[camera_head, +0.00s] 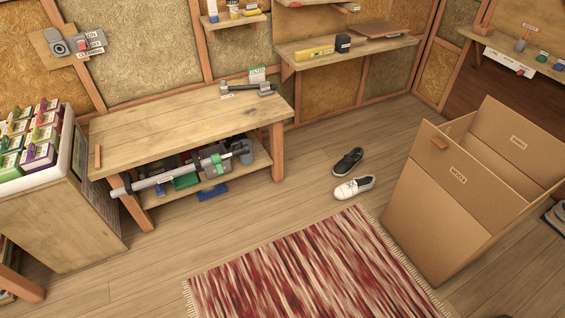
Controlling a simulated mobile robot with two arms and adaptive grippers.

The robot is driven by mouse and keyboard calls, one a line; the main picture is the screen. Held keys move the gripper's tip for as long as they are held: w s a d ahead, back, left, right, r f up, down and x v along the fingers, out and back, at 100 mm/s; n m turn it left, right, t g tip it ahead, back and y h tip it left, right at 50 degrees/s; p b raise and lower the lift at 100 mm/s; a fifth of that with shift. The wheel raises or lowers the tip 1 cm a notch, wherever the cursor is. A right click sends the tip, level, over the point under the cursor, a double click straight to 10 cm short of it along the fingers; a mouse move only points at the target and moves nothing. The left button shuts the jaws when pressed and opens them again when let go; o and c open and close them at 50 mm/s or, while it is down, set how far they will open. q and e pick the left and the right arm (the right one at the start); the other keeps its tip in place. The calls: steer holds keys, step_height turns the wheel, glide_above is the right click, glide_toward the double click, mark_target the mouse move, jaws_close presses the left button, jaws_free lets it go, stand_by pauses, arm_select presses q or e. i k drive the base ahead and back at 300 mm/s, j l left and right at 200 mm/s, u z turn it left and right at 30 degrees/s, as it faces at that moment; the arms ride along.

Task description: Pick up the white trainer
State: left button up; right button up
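The white trainer (354,188) lies on the wooden floor near the middle of the head view, just beyond the far edge of the striped rug. A black shoe (348,161) lies just behind it, slightly to the left. Both appear to rest flat on their soles, and nothing covers the white trainer. Neither of my grippers shows in this view.
A red and cream rug (310,268) lies in front of the trainer. A large open cardboard box (440,200) stands to the right. A wooden workbench (150,125) with tools stands to the left. Bare floor (310,190) surrounds the shoes.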

mark_target(347, 190)
steer(key=l+z, duration=0.1)
steer(key=z, duration=0.25)
steer(key=l+z, duration=0.1)
steer(key=z, duration=0.25)
steer(key=i+j, duration=0.25)
steer(key=i, duration=0.15)
steer(key=i+j, duration=0.2)
steer(key=i, duration=0.25)
steer(key=i+j+z, duration=0.6)
steer(key=i+j, duration=0.3)
steer(key=i+j+z, duration=0.3)
steer(key=j, duration=0.3)
steer(key=i, duration=0.05)
